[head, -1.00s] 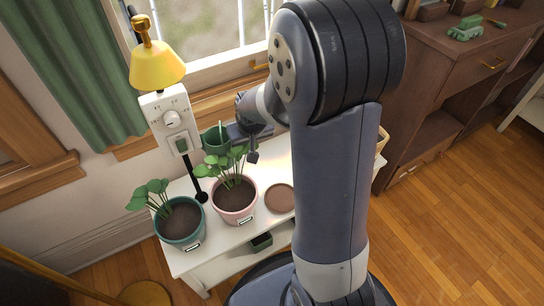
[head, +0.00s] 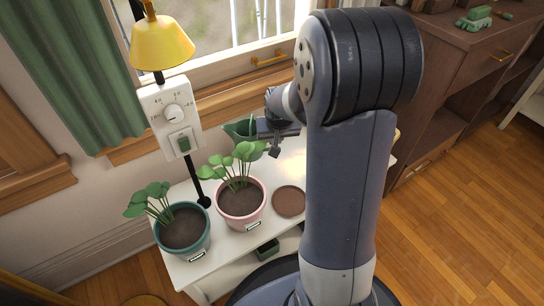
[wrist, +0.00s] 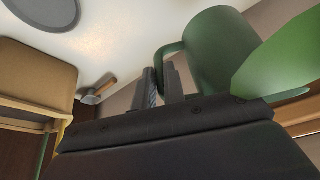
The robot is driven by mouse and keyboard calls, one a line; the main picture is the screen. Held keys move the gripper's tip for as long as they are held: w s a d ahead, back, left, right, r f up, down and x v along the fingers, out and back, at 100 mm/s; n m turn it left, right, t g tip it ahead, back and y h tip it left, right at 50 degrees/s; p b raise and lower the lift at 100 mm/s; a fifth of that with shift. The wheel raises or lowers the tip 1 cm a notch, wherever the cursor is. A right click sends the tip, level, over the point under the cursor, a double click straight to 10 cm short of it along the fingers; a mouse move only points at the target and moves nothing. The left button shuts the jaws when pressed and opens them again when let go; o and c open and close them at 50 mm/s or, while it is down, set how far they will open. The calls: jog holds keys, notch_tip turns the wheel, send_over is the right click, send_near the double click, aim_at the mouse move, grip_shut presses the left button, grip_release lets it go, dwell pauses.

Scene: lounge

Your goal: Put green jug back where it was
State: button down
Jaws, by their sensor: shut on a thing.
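The green jug (head: 240,128) is held above the back of the white table, behind the pink pot's leaves, which hide part of it. My gripper (head: 268,132) is to its right in the head view. In the wrist view the jug (wrist: 218,48) is large at the upper right and looks tilted. Its handle lies at the fingertips of my gripper (wrist: 162,82), which is shut on it. A lighter green shape at the right edge of the wrist view may be a leaf or part of the jug; I cannot tell.
The white table (head: 222,262) bears a teal potted plant (head: 184,229), a pink potted plant (head: 241,204) and a bare brown saucer (head: 289,201). A yellow lamp (head: 162,42) with a white dial box (head: 169,115) stands behind them. A tan container (wrist: 35,80) shows in the wrist view.

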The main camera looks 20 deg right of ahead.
jog(key=d+r+m+p, duration=0.1)
jog(key=d+r+m, duration=0.1)
jog(key=d, duration=0.5)
jog(key=shift+h, duration=0.4)
notch_tip(320, 180, down, 9)
jog(key=b, duration=0.4)
jog(key=shift+f, duration=0.2)
jog(key=shift+f, duration=0.15)
jog(key=c, duration=1.5)
grip_release()
jog(key=shift+s+r, duration=0.1)
jog(key=shift+r, duration=0.25)
jog(key=p+v, duration=0.4)
jog(key=v, duration=0.7)
jog(key=shift+s+a+r, duration=0.1)
jog(key=shift+r, duration=0.15)
